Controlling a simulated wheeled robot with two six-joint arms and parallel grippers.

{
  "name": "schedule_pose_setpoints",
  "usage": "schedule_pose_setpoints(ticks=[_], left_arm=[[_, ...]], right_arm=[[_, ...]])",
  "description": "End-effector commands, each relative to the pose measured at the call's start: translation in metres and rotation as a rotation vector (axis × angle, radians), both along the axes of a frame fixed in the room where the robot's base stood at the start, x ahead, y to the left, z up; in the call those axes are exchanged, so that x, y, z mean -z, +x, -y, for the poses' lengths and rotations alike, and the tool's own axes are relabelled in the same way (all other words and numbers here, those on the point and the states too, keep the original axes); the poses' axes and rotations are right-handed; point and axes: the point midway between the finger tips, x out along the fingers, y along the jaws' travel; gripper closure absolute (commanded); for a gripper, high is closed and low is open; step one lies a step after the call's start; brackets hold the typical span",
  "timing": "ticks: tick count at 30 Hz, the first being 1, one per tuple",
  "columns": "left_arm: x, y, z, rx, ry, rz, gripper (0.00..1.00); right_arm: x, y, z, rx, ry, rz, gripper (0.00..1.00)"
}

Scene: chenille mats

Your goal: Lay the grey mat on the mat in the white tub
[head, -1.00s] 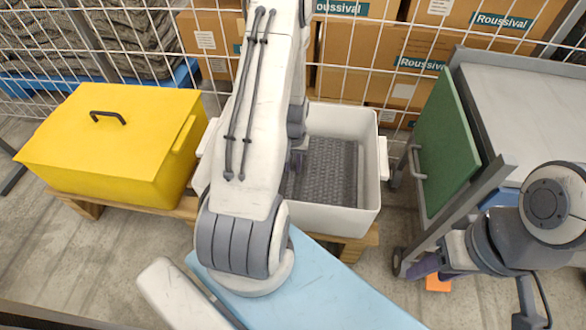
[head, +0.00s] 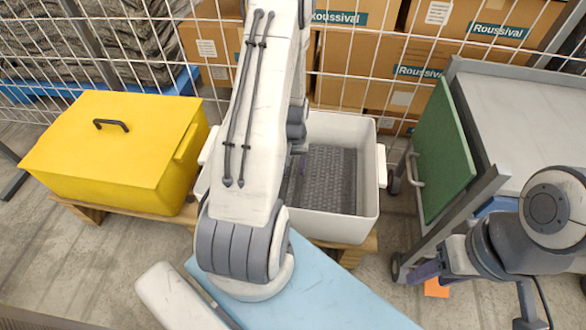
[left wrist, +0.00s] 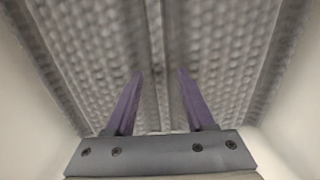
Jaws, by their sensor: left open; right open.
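Grey, nubby chenille matting (head: 328,182) lies in the white tub (head: 345,228), its left part hidden behind my left arm. The same matting fills the left wrist view (left wrist: 225,65), with a seam or edge running up its middle; I cannot tell whether this is one mat or two. My left gripper (left wrist: 160,72) is open, its purple fingers apart above the matting, with nothing between them. In the head view it is mostly hidden by its arm. My right gripper (head: 428,272) is open and empty, low beside the cart.
A yellow lidded box (head: 115,150) stands left of the tub on a wooden pallet. A grey cart (head: 530,110) with a green door (head: 442,150) stands to the right. A wire fence with cartons (head: 350,75) is behind. An orange piece (head: 437,288) lies below my right gripper.

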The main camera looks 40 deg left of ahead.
Motion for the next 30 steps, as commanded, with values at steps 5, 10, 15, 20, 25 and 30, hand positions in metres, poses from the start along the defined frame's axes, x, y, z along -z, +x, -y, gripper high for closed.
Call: schedule_pose_setpoints(ticks=[5, 10, 15, 20, 25, 30], left_arm=[[-0.049, 0.000, 0.000, 0.000, 0.001, 0.002, 0.46], [-0.079, 0.000, 0.000, 0.000, 0.001, 0.002, 0.46], [-0.094, 0.000, 0.000, 0.000, 0.000, 0.000, 0.46], [-0.096, 0.000, 0.000, 0.000, -0.001, -0.001, 0.46], [-0.108, 0.007, 0.016, 0.046, 0.001, 0.004, 0.46], [-0.165, 0.022, 0.097, 0.274, 0.001, 0.025, 0.46]], right_arm=[[-0.033, 0.000, 0.000, 0.000, 0.001, 0.001, 0.50], [-0.049, 0.000, 0.000, 0.000, 0.000, 0.000, 0.50], [-0.056, 0.000, 0.000, 0.000, 0.000, 0.000, 0.50], [-0.056, 0.000, 0.000, 0.000, 0.000, 0.000, 0.50], [-0.056, 0.000, 0.000, 0.000, 0.000, 0.000, 0.50], [-0.056, 0.000, 0.000, 0.000, 0.000, 0.000, 0.50]])
